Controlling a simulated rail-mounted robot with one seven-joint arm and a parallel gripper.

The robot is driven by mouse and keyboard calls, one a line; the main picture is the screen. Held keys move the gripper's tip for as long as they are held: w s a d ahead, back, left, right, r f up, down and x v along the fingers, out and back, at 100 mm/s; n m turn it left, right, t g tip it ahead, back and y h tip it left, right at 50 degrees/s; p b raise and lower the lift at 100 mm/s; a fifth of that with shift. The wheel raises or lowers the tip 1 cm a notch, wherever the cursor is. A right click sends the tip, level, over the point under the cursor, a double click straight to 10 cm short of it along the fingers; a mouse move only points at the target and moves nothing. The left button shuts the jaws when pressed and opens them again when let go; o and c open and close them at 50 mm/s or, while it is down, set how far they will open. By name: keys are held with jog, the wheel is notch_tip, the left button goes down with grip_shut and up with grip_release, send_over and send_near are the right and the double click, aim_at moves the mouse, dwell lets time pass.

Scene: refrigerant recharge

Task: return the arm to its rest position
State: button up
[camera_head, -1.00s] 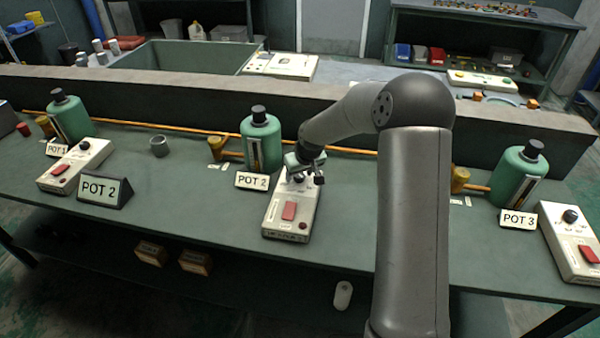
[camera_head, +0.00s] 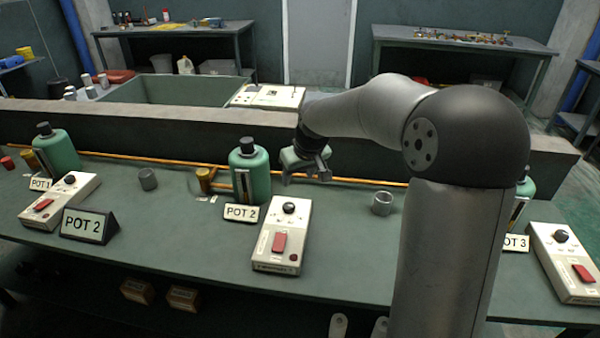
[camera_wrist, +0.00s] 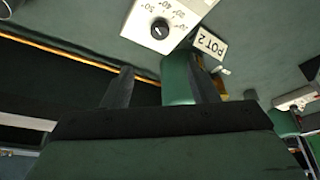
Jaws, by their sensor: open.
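My gripper (camera_head: 308,178) is open and empty, raised above the bench behind the middle control box. In the wrist view its two dark fingers (camera_wrist: 160,90) stand apart with nothing held between them. The middle control box (camera_head: 282,237), with a black dial and a red switch, lies in front of the gripper and apart from it. Its dial also shows at the top of the wrist view (camera_wrist: 160,28). The green POT 2 bottle (camera_head: 250,172) stands upright left of the gripper. My arm hides most of the POT 3 bottle (camera_head: 524,190).
A low wall (camera_head: 180,128) runs behind the bench, with an orange pipe (camera_head: 120,158) in front of it. Metal cups stand at the left (camera_head: 148,179) and right (camera_head: 382,203). A POT 2 sign (camera_head: 86,225) and another control box (camera_head: 565,262) stand on the bench.

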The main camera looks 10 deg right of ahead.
jog(key=shift+s+r, duration=0.3)
jog(key=shift+r, duration=0.35)
jog(key=s+a+f+m+g, duration=0.1)
jog(key=s+f+g, duration=0.1)
jog(key=s, duration=1.4)
jog(key=s+a+f+m+g+h, duration=0.1)
jog(key=s+f+g, duration=0.1)
jog(key=s, duration=1.5)
jog(key=shift+a+f+m, duration=0.15)
jog(key=shift+f+m, duration=0.15)
jog(key=shift+f, duration=0.1)
